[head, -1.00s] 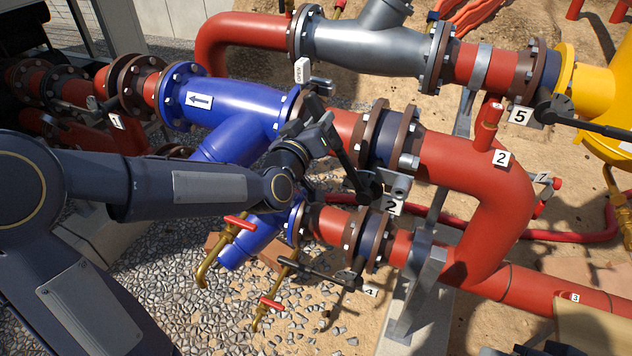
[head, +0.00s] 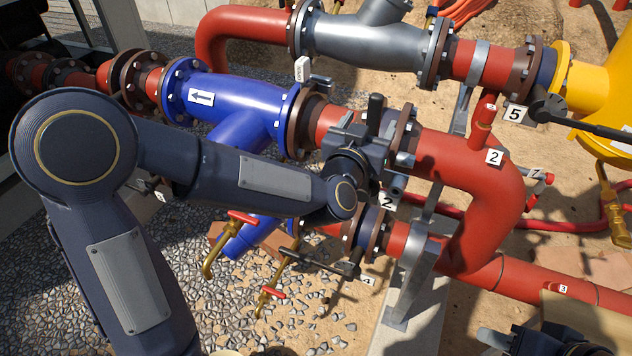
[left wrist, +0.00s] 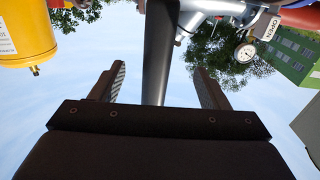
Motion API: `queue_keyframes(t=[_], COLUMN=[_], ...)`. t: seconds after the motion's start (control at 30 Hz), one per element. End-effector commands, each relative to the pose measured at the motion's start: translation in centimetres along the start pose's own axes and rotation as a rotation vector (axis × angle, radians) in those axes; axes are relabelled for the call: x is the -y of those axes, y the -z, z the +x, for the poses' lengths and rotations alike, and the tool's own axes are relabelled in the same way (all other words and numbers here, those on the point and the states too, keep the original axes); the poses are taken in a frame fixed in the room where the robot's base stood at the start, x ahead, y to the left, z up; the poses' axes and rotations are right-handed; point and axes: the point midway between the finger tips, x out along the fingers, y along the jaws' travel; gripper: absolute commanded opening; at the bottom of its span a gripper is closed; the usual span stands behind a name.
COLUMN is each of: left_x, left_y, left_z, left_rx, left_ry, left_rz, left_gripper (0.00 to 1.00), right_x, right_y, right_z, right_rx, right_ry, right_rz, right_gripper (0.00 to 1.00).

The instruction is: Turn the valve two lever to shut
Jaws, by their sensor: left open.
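The valve two lever is a black bar whose end (head: 376,108) stands up above my left gripper in the head view. In the left wrist view the dark lever (left wrist: 160,50) runs between the two spread fingers (left wrist: 158,85), with a visible gap on each side. My right gripper (head: 540,342) shows only partly at the bottom right edge, and its fingers are unclear.
A blue pipe body (head: 235,105) with an arrow label lies left of the gripper. The lower valve's black lever (head: 318,262) and brass taps (head: 222,250) sit below. Valve five's lever (head: 590,125) is at the right. An OPEN sign (left wrist: 271,27) hangs in the wrist view.

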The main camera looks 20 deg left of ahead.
Motion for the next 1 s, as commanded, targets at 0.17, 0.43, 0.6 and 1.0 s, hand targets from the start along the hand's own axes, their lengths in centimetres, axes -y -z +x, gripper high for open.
queue_keyframes(t=[0.17,0.43,0.6,1.0], left_x=[0.0,0.0,0.0,0.0], left_y=[0.0,0.0,0.0,0.0], left_z=[0.0,-1.3,-3.4,-7.0], left_rx=[-0.001,-0.003,-0.002,-0.001], left_ry=[0.000,-0.001,-0.002,-0.001], left_rz=[0.000,0.001,0.001,0.000], left_gripper=[0.73,0.73,0.73,0.73], right_x=[0.0,-0.1,-0.2,-0.2], right_y=[0.0,-0.1,-0.2,-0.3], right_z=[0.0,0.2,0.4,0.6], right_rx=[0.000,0.000,0.000,0.000], right_ry=[0.000,0.000,0.000,0.000], right_rz=[0.000,0.000,0.000,0.000], right_gripper=[0.36,0.36,0.36,0.36])
